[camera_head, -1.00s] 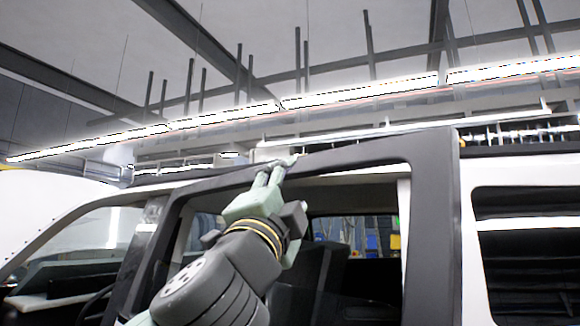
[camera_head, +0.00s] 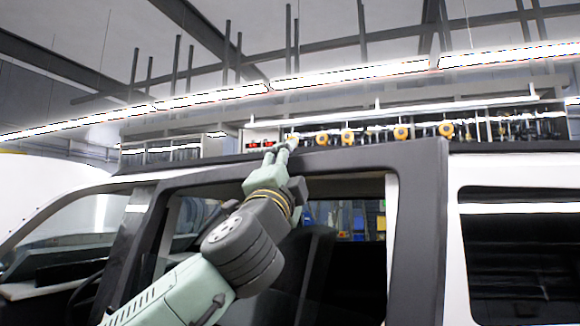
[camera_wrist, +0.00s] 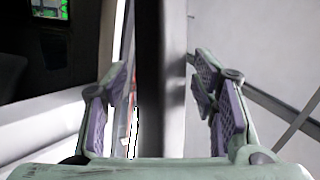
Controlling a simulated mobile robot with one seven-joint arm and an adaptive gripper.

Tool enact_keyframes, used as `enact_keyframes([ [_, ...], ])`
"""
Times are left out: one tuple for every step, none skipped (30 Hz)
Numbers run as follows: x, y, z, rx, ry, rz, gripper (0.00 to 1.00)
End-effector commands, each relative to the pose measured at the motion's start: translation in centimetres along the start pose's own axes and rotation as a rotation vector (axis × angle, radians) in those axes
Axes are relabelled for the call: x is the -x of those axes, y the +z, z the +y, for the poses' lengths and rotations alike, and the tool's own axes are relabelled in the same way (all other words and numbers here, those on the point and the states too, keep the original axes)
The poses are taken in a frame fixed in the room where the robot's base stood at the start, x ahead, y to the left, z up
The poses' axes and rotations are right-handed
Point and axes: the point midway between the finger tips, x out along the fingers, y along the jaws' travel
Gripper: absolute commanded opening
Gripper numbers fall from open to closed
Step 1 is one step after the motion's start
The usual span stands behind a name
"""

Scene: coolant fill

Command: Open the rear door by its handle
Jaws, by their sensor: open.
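The dark-framed rear door (camera_head: 418,225) stands in front of the white vehicle body, and its window opening shows the seats inside. A white pillar shows through that opening, so the door appears to stand ajar. My gripper (camera_head: 278,152) is at the top rail of the door frame, left of its upper right corner. In the wrist view my gripper (camera_wrist: 163,80) is open, with one finger on each side of the dark door frame (camera_wrist: 161,60). Small gaps show beside the frame, and I cannot tell whether either finger touches it. The door handle is not in view.
A dark side window (camera_head: 520,240) lies right of the door. Bright ceiling lights (camera_head: 350,78) hang above.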

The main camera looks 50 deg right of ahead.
Motion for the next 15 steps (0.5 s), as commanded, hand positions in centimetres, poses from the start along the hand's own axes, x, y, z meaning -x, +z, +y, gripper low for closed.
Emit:
enact_keyframes([
  [0.02,-0.01,-0.01,0.000,0.000,0.000,0.52],
  [0.02,-0.01,-0.01,0.000,0.000,0.000,0.50],
  [0.03,0.00,-0.01,0.000,0.000,0.000,0.47],
  [0.03,0.00,-0.01,0.000,0.000,0.000,0.45],
  [0.03,0.00,-0.02,0.000,0.000,0.000,0.43],
  [0.03,0.00,-0.02,0.000,0.000,0.000,0.41],
  [0.03,0.00,-0.02,0.000,0.000,0.000,0.39],
  [0.04,0.00,-0.02,0.000,0.000,0.000,0.37],
  [0.04,0.00,-0.02,0.000,0.000,0.000,0.34],
  [0.04,0.00,-0.02,0.000,0.000,0.000,0.32],
  [0.04,0.00,-0.02,0.000,0.000,0.000,0.30],
  [0.04,0.00,-0.02,0.000,0.000,0.000,0.27],
  [0.04,0.00,-0.02,0.000,0.000,0.000,0.25],
  [0.04,0.00,-0.02,0.000,0.000,0.000,0.23],
  [0.04,0.00,-0.02,0.000,0.000,0.000,0.21],
])
